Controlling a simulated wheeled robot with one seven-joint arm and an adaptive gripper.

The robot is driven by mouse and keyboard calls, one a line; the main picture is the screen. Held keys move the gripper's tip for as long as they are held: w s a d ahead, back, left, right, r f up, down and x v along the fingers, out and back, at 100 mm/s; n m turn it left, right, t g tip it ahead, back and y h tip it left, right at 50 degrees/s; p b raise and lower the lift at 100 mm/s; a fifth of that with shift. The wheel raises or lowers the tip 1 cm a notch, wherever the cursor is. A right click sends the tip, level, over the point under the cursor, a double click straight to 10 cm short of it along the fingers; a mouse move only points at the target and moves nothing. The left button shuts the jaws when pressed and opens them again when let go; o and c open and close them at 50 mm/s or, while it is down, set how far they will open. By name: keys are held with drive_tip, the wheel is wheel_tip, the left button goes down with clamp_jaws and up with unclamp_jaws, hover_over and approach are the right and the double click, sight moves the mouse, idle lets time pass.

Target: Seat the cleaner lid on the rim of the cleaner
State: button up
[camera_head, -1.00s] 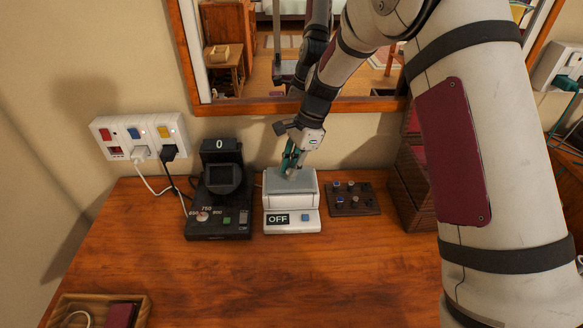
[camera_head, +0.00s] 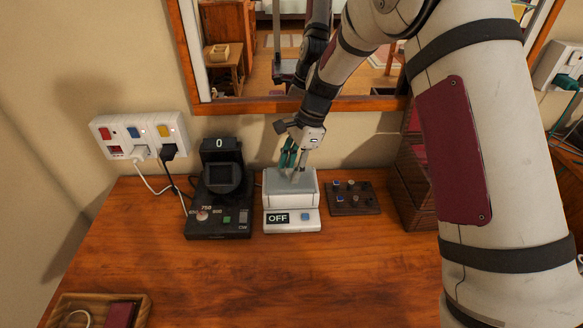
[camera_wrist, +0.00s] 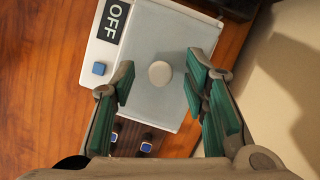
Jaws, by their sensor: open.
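The cleaner (camera_head: 291,218) is a white box with an OFF display and a blue button on its front, standing on the wooden desk near the wall. The grey cleaner lid (camera_head: 277,184) lies over its top; in the wrist view the lid (camera_wrist: 150,100) is a flat plate with a round knob in its middle. I cannot tell whether its edge sits fully flush on the rim. My gripper (camera_head: 294,162) is above the lid. In the wrist view its green-padded fingers (camera_wrist: 160,88) are apart, on either side of the knob, with nothing held.
A black device (camera_head: 219,205) with a 0 display stands just left of the cleaner. A dark board with small knobs (camera_head: 353,198) lies to the right, beside a wooden drawer unit (camera_head: 409,190). The desk front (camera_head: 250,280) is clear; a tray (camera_head: 67,300) sits front left.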

drive_tip(key=v, duration=1.1)
drive_tip(key=shift+r, duration=0.25)
drive_tip(key=shift+d, duration=0.15)
drive_tip(key=s+d+r+n+t+h+p, duration=0.1)
drive_tip(key=s+d+r+n, duration=0.2)
drive_tip(key=s+r, duration=0.45)
drive_tip(key=s+d+r+n+t+p, duration=0.1)
drive_tip(key=s+d+r+n, duration=0.25)
drive_tip(key=s+r, duration=0.4)
drive_tip(key=s+d+n+t+h+p, duration=0.1)
drive_tip(key=s+d+n, duration=0.2)
drive_tip(key=s, duration=0.7)
drive_tip(key=s+d+n+t+h+p, duration=0.1)
drive_tip(key=s+d+n+t, duration=0.1)
drive_tip(key=s, duration=0.9)
drive_tip(key=shift+s+d+n, duration=0.2)
drive_tip(key=shift+d+n, duration=0.6)
drive_tip(key=shift+n, duration=0.45)
